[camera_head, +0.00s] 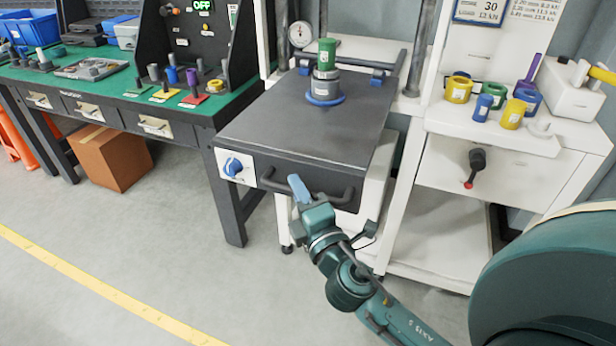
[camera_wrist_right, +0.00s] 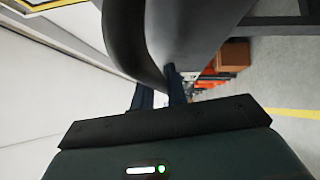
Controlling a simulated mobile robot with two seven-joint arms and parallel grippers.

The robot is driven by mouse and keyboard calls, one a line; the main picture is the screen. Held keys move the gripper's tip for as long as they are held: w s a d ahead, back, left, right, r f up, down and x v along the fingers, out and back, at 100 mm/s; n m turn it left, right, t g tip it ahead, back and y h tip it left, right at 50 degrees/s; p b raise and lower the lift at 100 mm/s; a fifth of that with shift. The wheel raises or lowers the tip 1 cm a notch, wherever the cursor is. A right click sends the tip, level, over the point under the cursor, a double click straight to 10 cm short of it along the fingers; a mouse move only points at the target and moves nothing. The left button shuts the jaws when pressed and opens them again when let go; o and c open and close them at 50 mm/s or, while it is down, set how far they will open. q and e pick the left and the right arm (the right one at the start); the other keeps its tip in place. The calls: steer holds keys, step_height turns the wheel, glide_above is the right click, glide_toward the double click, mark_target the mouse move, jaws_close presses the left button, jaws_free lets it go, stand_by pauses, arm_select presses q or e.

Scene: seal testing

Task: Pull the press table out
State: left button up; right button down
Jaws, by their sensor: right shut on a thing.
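The press table (camera_head: 300,130) is a dark grey slab in the middle of the head view. It juts forward from the white press frame. A black bar handle (camera_head: 335,197) runs along its front edge. My right gripper (camera_head: 297,185) is shut on the left part of this handle. In the right wrist view the dark curved handle (camera_wrist_right: 130,40) passes by the two dark blue fingers of my right gripper (camera_wrist_right: 160,92). A green cylinder (camera_head: 326,54) stands on a grey fitting with a blue ring (camera_head: 325,99) on the table. My left gripper is not in view.
A blue knob (camera_head: 233,166) sits on a white plate left of the handle. A green-topped bench (camera_head: 110,85) stands at left, a cardboard box (camera_head: 112,157) under it. A white cabinet (camera_head: 500,165) stands at right. The floor in front is clear, with a yellow line.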

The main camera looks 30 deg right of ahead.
steer(key=s+a, duration=0.2)
steer(key=a, duration=0.1)
steer(key=shift+s, duration=0.3)
steer(key=shift+a+f, duration=0.1)
steer(key=shift+a, duration=0.1)
steer(key=c, duration=1.4)
jaws_free()
steer(key=shift+s, duration=0.15)
